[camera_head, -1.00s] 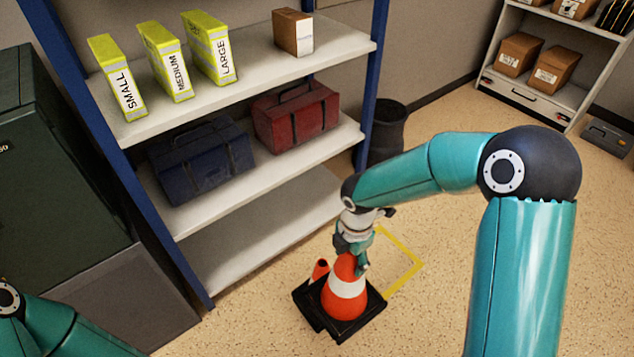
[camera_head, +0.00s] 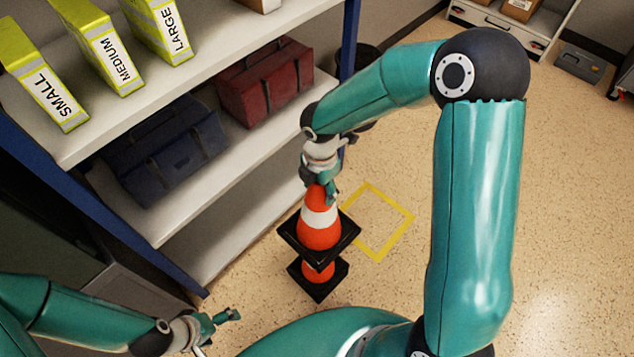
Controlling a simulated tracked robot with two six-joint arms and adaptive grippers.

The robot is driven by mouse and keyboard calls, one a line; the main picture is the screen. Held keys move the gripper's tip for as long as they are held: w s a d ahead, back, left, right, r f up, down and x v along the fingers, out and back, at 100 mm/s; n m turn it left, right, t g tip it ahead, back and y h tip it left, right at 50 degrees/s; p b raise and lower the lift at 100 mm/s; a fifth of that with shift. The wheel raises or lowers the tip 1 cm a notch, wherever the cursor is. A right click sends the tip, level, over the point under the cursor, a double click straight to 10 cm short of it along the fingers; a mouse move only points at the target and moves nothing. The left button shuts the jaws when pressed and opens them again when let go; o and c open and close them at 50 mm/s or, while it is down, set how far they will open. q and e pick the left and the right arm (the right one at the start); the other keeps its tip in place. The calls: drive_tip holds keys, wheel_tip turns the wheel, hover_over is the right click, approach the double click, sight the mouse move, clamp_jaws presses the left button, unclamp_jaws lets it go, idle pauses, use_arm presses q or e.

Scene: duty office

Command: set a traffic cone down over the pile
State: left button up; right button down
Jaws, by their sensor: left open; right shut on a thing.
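My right gripper (camera_head: 320,186) is shut on the top of an orange and white traffic cone (camera_head: 318,235) with a black square base. It holds this cone upright, raised off the floor. Just below it in the head view, another orange cone on a black base (camera_head: 319,284) stands on the floor as the pile. The held cone hides the pile's upper part; only its lower orange part and base show. I cannot tell whether the pile's tip is inside the held cone. My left gripper (camera_head: 228,324) is open and empty at the lower left, apart from the cones.
A yellow taped square (camera_head: 398,233) on the floor right of the cones is empty. Open floor lies beyond.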

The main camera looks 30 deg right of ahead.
wheel_tip(320, 180, down, 31)
drive_tip(key=b, duration=2.5)
drive_tip(key=shift+r, duration=0.2)
idle(0.4)
drive_tip(key=shift+c, duration=1.1)
unclamp_jaws()
drive_tip(key=shift+s, duration=0.1)
wheel_tip(320, 180, up, 12)
drive_tip(key=shift+f, duration=0.1)
